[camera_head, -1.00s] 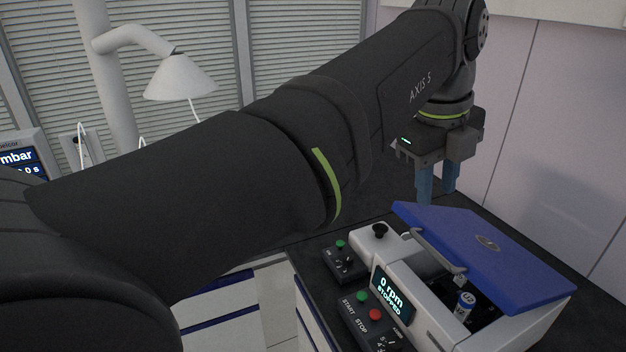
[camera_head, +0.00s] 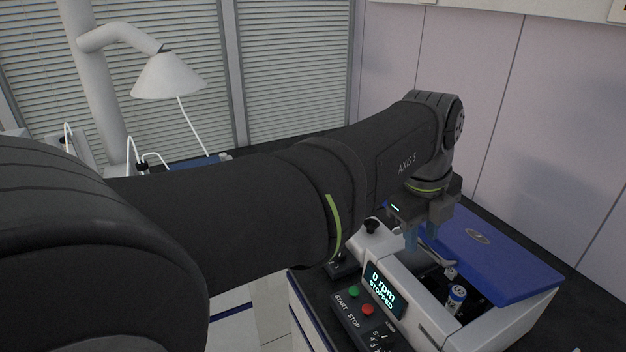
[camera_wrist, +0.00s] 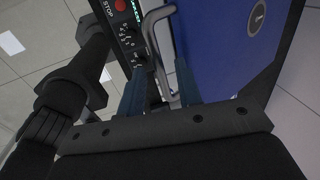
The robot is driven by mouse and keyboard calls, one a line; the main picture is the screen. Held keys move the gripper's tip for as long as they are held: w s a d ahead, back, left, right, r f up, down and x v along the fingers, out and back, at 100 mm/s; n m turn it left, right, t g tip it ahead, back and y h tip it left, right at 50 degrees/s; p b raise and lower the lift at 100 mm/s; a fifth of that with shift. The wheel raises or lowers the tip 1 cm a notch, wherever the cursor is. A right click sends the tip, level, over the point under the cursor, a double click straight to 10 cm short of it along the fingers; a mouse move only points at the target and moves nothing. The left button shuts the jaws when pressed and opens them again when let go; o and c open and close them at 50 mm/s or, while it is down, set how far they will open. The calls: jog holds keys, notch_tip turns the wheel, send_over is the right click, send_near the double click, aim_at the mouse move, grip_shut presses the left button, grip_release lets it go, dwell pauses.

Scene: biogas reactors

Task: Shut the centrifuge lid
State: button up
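The centrifuge (camera_head: 478,328) is a white box with a blue lid (camera_head: 505,262) that stands partly raised, tilted over the opening. A tube with a blue-and-white cap (camera_head: 456,294) shows in the gap under the lid. My gripper (camera_head: 422,240) points down at the lid's left end, its fingers partly hidden by the arm and lid. In the wrist view, my gripper's (camera_wrist: 160,68) two blue fingers are apart, on either side of the grey lid handle (camera_wrist: 152,42). The blue lid (camera_wrist: 215,45) fills the area right of it. I cannot tell whether a finger touches the handle.
The display (camera_head: 382,290) reads 0 rpm, STOPPED. A control box with green START and red STOP buttons (camera_head: 367,309) sits in front of it. A black knob (camera_head: 372,226) stands on the centrifuge's left end. A wall runs close behind the bench.

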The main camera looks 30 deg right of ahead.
grip_shut()
jog(key=shift+a+f, duration=0.25)
jog(key=shift+f, duration=0.15)
jog(key=a+f+h, duration=0.1)
jog(key=a+f, duration=0.3)
jog(key=f, duration=0.9)
jog(key=shift+f, duration=0.1)
jog(key=shift+o, duration=0.3)
grip_release()
jog(key=shift+d, duration=0.1)
jog(key=shift+r, duration=0.2)
